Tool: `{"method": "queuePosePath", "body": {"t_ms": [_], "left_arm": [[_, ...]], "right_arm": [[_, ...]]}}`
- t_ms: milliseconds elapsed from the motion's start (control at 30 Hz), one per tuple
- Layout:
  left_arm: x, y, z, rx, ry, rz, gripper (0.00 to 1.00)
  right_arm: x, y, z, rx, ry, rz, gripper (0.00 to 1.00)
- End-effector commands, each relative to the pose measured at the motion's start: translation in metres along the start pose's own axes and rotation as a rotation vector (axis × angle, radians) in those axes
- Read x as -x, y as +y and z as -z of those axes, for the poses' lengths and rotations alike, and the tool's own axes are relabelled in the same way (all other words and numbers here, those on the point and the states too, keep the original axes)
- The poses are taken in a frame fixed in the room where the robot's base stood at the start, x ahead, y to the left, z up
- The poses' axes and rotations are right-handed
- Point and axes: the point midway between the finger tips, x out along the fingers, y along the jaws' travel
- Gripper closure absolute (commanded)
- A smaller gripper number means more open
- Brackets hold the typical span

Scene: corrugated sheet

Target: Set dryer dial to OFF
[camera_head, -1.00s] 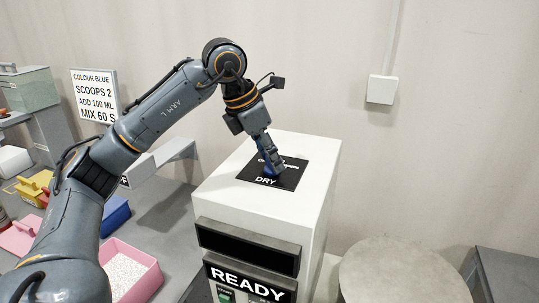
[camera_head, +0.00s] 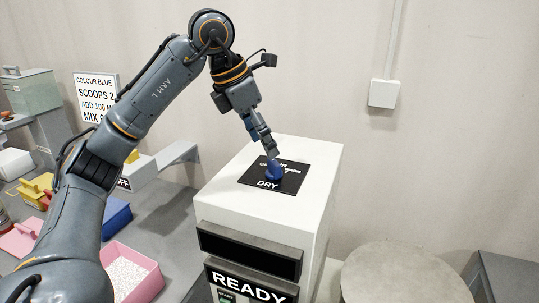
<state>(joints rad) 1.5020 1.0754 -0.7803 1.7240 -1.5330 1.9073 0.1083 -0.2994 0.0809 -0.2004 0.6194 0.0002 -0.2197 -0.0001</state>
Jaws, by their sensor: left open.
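The dryer (camera_head: 319,178) is a white box with a black dial plate (camera_head: 293,184) on its top. A round blue dial (camera_head: 274,174) sits on the plate, with DRY printed in front of it and a partly hidden label behind it. My left gripper (camera_head: 271,153) is open just above the dial, pointing down and tilted; it looks clear of the dial, though a small gap is hard to judge. The dryer's front display reads READY (camera_head: 247,286). My right gripper is out of view.
A pink tray of white granules (camera_head: 155,281), a blue container (camera_head: 117,219) and yellow and pink containers stand on the grey bench at left. A round grey stool top (camera_head: 400,272) is right of the dryer. A wall sign (camera_head: 96,97) is partly covered by my left arm.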

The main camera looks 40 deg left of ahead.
Motion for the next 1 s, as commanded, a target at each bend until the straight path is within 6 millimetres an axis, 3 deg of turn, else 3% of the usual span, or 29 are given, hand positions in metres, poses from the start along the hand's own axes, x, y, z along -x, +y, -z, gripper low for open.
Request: {"method": "queuePosePath", "body": {"t_ms": [133,333,1000], "left_arm": [[0.035,-0.001,-0.001,-0.002,-0.004,0.001,0.34],[0.054,0.000,0.000,0.000,0.000,-0.001,0.34],[0.061,0.000,0.000,0.000,0.002,0.002,0.34]], "right_arm": [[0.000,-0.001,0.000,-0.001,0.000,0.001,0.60],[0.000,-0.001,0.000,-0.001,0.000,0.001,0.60],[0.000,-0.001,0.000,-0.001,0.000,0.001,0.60]]}}
